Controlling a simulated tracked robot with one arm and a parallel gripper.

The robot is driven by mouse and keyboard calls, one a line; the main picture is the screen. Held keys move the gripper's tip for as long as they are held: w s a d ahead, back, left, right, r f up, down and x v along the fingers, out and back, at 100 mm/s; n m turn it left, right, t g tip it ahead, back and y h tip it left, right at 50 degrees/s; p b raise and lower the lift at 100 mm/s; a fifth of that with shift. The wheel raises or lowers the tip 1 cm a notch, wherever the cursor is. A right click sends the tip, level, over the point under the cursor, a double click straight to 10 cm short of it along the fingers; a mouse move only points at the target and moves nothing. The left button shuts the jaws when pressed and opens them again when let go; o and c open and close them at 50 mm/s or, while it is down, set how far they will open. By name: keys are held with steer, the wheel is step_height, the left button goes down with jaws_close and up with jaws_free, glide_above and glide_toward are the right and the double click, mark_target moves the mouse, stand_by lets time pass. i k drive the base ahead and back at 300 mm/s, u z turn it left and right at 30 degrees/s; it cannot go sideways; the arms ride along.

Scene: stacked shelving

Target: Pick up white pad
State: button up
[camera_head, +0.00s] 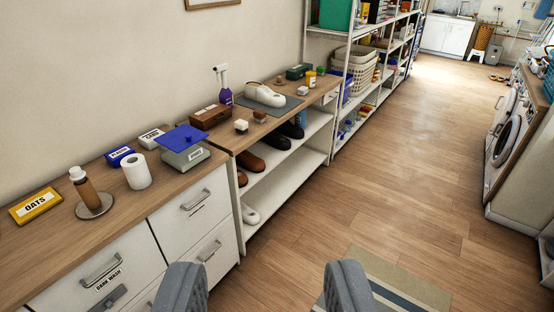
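No object is clearly a white pad. A small white block with a dark lower part (241,126) sits on the wooden top of the shoe shelf, and a similar small white block (303,91) sits farther back on it. I cannot tell whether either is the pad. My gripper (266,285) is at the bottom of the view with its two grey fingers wide apart and nothing between them. It is well in front of both blocks, above the floor.
A white shoe (265,95) on a grey mat, a brown box (210,117) and a purple spray bottle (225,94) share the shelf top. A drawer cabinet (190,225) stands at left. A striped rug (398,287) lies ahead; the middle floor is clear.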

mark_target(302, 91)
steer(key=z, duration=0.1)
steer(key=i, duration=2.5)
steer(key=z, duration=0.15)
